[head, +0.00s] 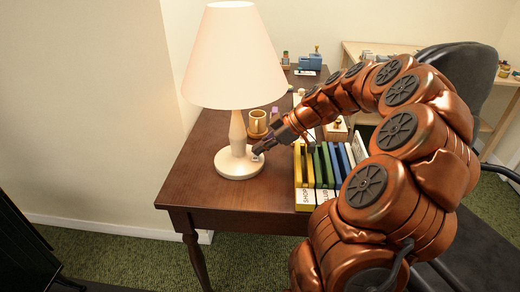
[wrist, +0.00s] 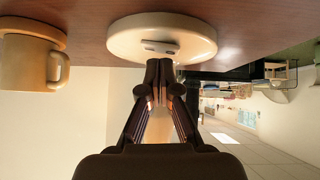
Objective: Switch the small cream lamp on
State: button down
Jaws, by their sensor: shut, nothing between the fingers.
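The small cream lamp (head: 236,130) stands upright on the brown desk, with a wide pale shade and a round base. I cannot tell for sure whether it is lit. A small switch (head: 256,156) sits on the right of its base. In the wrist view, which looks upside down, the lamp base (wrist: 125,40) is at the top and the switch (wrist: 160,47) shows on it. My gripper (head: 261,148) is shut and empty, its tips right by the switch. It also shows in the wrist view (wrist: 159,66), just short of the switch; contact is unclear.
A tan mug (head: 258,122) stands just behind the lamp, also in the wrist view (wrist: 25,62). Several coloured upright files (head: 313,167) stand on the desk (head: 200,185) right of the lamp, under my arm. The desk's front left is bare. A dark chair (head: 455,75) is at right.

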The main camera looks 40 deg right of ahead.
jog(key=r, duration=0.3)
jog(key=shift+w+d+r, duration=0.15)
jog(key=shift+w+r, duration=0.1)
jog(key=shift+r, duration=0.15)
jog(key=d+v, duration=0.1)
jog(key=v, duration=0.8)
jog(key=shift+w+d+r, duration=0.2)
